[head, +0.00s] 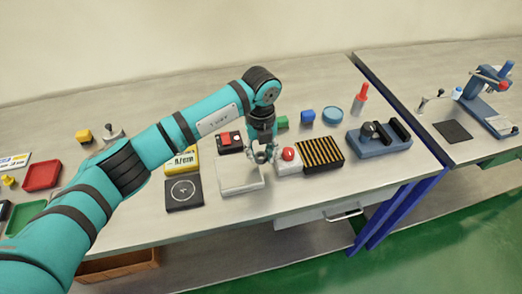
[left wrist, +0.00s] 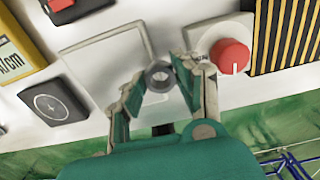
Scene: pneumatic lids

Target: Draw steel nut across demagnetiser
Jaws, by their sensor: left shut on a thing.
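My left gripper (head: 262,154) is shut on the steel nut, a small grey ring, and holds it over the right part of a pale flat plate. In the left wrist view the nut (left wrist: 160,76) sits between the two fingertips (left wrist: 160,84). The pale plate (head: 238,181), seen under the nut in the left wrist view (left wrist: 108,70), lies beside a pale box with a red knob (head: 289,155). I cannot tell for sure which of these is the demagnetiser, or whether the nut touches the plate. My right gripper is not in view.
A black-and-yellow striped block (head: 320,153) stands right of the knob. A black square pad (head: 184,194) and a yellow meter (head: 183,161) lie left of the plate. A blue fixture (head: 378,139) stands further right. Clear table shows along the front edge.

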